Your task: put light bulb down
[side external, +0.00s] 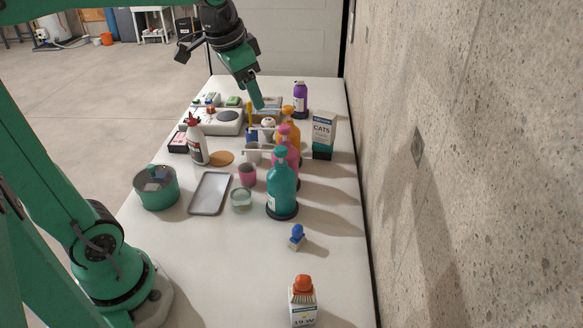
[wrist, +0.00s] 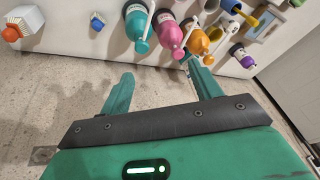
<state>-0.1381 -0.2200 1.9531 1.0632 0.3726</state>
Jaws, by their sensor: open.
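My gripper (side external: 258,102) is above the far part of the white table in the side external view. In the wrist view my gripper (wrist: 160,84) has its two green fingers spread apart, with only speckled floor between them. A small white rounded thing (side external: 268,123) sits below the fingertips among the crowded items. It may be the light bulb, but it is too small to be sure. No light bulb shows clearly in either view.
Teal (side external: 282,187), pink (side external: 292,153) and orange pump bottles stand in a row near the wall. A purple bottle (side external: 300,101) and a CATS carton (side external: 323,136) stand beyond. A green pot (side external: 156,187) and grey tray (side external: 209,194) lie left. The near table (side external: 225,265) is mostly clear.

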